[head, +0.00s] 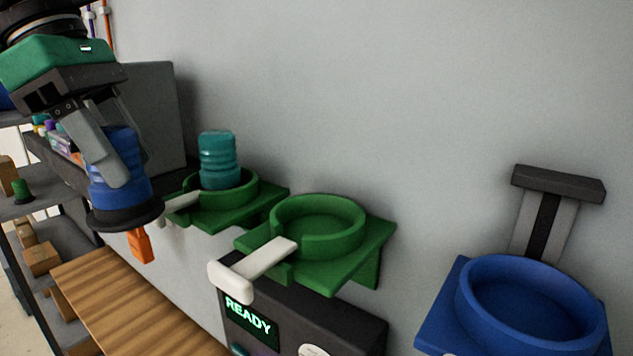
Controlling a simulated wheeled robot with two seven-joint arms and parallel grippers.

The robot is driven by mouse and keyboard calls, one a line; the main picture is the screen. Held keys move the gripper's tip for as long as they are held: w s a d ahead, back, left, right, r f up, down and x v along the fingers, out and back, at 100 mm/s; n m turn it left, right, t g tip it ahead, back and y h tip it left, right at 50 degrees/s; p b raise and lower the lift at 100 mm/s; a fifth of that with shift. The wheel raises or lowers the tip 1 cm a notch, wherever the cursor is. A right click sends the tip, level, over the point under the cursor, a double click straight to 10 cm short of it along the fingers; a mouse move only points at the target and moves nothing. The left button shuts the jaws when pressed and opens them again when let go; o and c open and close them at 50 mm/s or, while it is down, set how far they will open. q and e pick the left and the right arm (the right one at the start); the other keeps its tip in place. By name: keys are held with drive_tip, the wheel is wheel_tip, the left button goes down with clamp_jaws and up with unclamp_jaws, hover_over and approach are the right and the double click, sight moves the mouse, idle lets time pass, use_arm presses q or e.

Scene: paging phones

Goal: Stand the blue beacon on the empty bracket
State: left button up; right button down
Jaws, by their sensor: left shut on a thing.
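My left gripper (112,160) is at the upper left, shut on the blue beacon (128,190), a ribbed blue cylinder on a wide black base. The beacon hangs close to upright, left of the wall brackets and clear of them. The left green bracket (235,214) holds a teal ribbed beacon (219,160). The middle green bracket (365,248) has a round cup and is empty. A blue bracket (448,300) at the lower right also has an empty round cup; its lower edge is cut off. My right gripper is not in view.
A white lever (235,282) sticks out at the middle bracket's front. Below is a dark box with a lit READY display (248,320). A dark T-shaped fixture (556,184) stands behind the blue bracket. A wooden bench (125,305) and shelves are left. The wall above is clear.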

use_arm(q)
drive_tip(key=w+d+f, duration=0.1)
drive_tip(key=d, duration=0.5)
drive_tip(key=w+d+f, duration=0.1)
drive_tip(key=d, duration=0.6)
drive_tip(key=w+d+f, duration=0.1)
drive_tip(key=d, duration=0.5)
drive_tip(key=shift+d+f+b, duration=0.1)
drive_tip(key=shift+d+b, duration=0.3)
drive_tip(key=shift+w+f, duration=0.1)
drive_tip(key=shift+f, duration=0.1)
drive_tip(key=shift+d, duration=0.1)
